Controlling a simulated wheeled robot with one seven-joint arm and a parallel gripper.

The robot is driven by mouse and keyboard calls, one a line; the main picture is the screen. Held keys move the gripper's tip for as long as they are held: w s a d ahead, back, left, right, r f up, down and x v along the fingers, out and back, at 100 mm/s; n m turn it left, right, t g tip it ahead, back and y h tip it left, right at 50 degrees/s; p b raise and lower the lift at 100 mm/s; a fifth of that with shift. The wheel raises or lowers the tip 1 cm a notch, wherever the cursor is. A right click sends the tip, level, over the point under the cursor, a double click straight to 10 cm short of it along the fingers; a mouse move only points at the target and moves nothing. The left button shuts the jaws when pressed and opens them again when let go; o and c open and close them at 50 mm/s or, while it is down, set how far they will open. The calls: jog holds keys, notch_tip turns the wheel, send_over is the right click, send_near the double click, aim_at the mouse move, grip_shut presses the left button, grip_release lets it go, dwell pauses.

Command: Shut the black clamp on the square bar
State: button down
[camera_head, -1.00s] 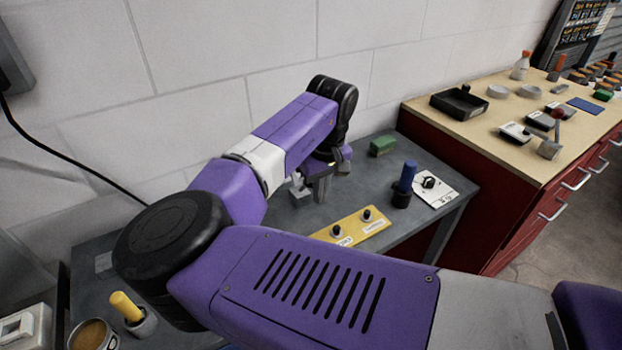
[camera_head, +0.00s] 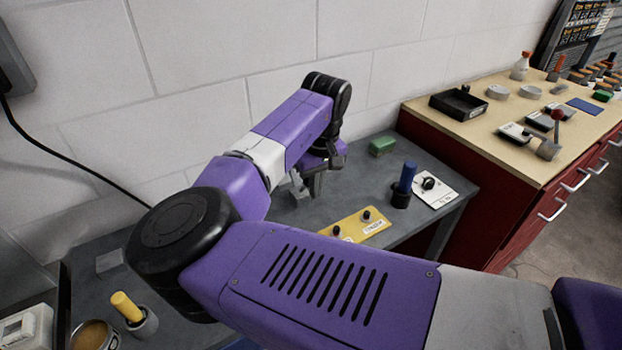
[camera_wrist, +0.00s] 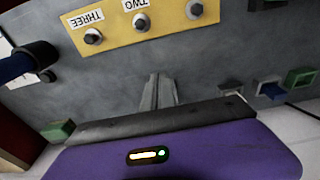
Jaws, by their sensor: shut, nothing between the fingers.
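I cannot make out a clear black clamp or square bar in either view. A small black ring-like part (camera_head: 429,183) lies on a white card at the right of the grey bench; I cannot tell if it is the clamp. My gripper (camera_head: 316,188) points down over the back middle of the bench, behind the yellow plate (camera_head: 362,225). In the wrist view my fingers (camera_wrist: 160,82) are together and empty, short of the yellow plate (camera_wrist: 120,36) with its black knobs. My arm hides part of the bench.
A blue handle stands in a black holder (camera_head: 401,198) right of the plate. A green block (camera_head: 382,146) lies at the back. A yellow handle (camera_head: 127,306) stands at front left. A red cabinet (camera_head: 470,190) borders the bench at right; the wall closes the back.

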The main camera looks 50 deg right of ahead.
jog(key=shift+w+d+r+p, duration=0.1)
jog(key=shift+w+d, duration=0.15)
jog(key=shift+w, duration=0.7)
jog(key=shift+w+d+r+p, duration=0.1)
jog(key=shift+w+d, duration=0.2)
jog(key=shift+w, duration=0.65)
jog(key=shift+w+d+r+p, duration=0.1)
jog(key=shift+w+d, duration=0.15)
jog(key=shift+w, duration=0.7)
jog(key=shift+s+a+r+p, duration=0.2)
jog(key=shift+s+r+p, duration=0.5)
jog(key=shift+r+p, duration=0.5)
jog(key=r+p, duration=0.4)
jog(key=p, duration=0.1)
jog(key=shift+s+r, duration=0.25)
jog(key=shift+r, duration=0.05)
jog(key=shift+s+a+r+p, duration=0.15)
jog(key=shift+r+p, duration=0.15)
jog(key=shift+r, duration=0.6)
